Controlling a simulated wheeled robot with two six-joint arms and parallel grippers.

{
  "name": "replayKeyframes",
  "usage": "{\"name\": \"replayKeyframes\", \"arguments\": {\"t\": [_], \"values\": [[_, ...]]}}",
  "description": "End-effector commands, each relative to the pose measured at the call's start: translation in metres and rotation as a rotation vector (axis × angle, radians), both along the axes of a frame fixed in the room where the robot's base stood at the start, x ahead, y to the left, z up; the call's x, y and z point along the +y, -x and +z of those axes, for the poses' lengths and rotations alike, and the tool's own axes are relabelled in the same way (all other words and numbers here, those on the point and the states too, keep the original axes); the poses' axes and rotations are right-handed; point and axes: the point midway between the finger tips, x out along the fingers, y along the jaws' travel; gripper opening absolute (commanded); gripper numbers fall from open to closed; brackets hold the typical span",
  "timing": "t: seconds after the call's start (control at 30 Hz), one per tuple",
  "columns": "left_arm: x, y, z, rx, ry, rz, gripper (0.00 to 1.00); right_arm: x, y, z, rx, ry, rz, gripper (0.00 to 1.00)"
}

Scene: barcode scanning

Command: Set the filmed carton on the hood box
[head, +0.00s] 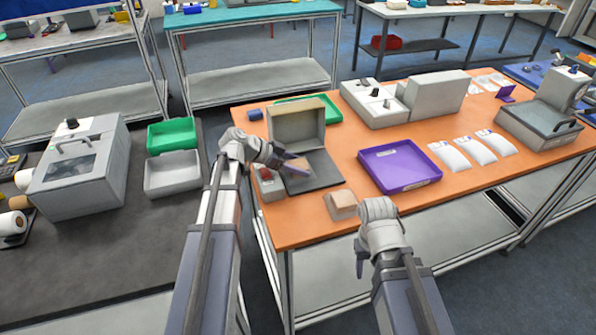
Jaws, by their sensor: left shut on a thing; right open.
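My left gripper (283,160) is shut on a small tan carton (300,168), which I take to be the filmed carton. The fingers hide part of it. It is held over the dark plate (322,172) in front of the beige, open-fronted hood box (298,124). I cannot tell whether the carton touches the plate. My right gripper (362,257) is open and empty, in front of the orange table's near edge.
Another small tan carton (341,205) sits near the edge of the orange table (300,226).

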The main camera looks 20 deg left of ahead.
Motion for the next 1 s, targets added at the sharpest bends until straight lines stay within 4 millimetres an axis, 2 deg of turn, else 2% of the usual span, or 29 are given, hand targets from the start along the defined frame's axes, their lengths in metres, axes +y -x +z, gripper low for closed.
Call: {"name": "replayKeyframes", "arguments": {"t": [0.37,0.4,0.6,0.87,1.0], "values": [[0.000,0.000,-0.004,0.000,0.000,0.000,0.01,0.000,0.000,-0.004,0.000,0.000,0.000,0.50],[0.000,0.000,-0.002,0.000,0.000,0.000,0.76,0.000,0.000,-0.002,0.000,0.000,0.000,0.50],[0.000,0.000,-0.002,0.000,0.000,0.000,0.99,0.000,0.000,-0.002,0.000,0.000,0.000,0.50],[0.000,0.000,-0.001,0.000,0.000,0.000,1.00,0.000,0.000,-0.001,0.000,0.000,0.000,0.50],[0.006,0.004,0.009,0.001,0.001,0.002,1.00,0.000,0.000,0.009,0.000,0.000,0.000,0.50]]}}
